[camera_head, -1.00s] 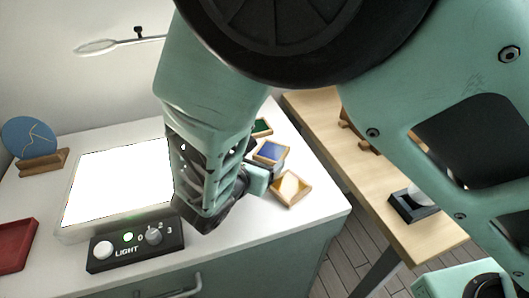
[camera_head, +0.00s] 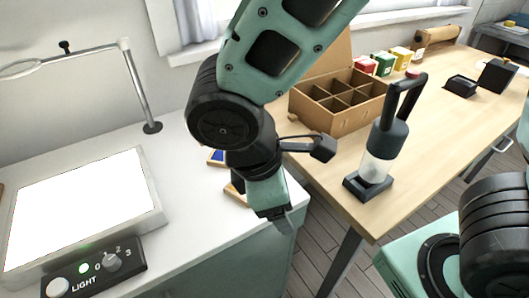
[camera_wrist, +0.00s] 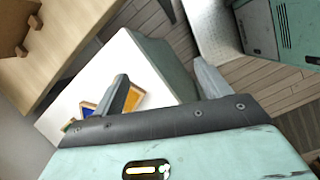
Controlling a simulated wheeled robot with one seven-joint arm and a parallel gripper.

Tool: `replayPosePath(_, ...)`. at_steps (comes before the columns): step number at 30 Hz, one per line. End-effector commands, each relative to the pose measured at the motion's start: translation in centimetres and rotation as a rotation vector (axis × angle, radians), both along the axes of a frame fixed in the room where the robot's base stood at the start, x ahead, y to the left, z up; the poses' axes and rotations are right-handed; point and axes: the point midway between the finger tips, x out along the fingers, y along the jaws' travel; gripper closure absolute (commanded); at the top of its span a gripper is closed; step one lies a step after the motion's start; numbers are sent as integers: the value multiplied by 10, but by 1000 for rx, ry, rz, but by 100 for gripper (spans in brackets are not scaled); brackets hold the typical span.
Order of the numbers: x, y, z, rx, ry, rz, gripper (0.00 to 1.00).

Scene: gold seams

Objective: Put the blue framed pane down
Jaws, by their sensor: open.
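The blue framed pane (camera_head: 216,157) lies on the white cabinet top (camera_head: 185,205), mostly hidden behind my arm in the head view. In the wrist view a strip of the blue pane (camera_wrist: 88,106) shows behind my left finger. My gripper (camera_head: 286,220) is open and empty, above the cabinet's right edge and apart from the blue pane.
A lit panel (camera_head: 85,200) stands at left. The wooden bench (camera_head: 400,190) at right holds a divided cardboard box (camera_head: 335,108) and a lantern-like device (camera_head: 378,160).

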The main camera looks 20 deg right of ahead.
Motion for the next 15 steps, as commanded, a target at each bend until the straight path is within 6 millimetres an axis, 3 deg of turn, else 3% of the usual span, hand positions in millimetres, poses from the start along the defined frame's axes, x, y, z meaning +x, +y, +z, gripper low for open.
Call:
replayPosePath(3, -25, -8, 16, 185, -18, -302, 24)
replayPosePath(6, -38, -9, 24, 290, -37, -490, 24)
replayPosePath(10, -45, -9, 28, 362, -54, -629, 24)
replayPosePath(15, -46, -9, 29, 383, -59, -668, 24)
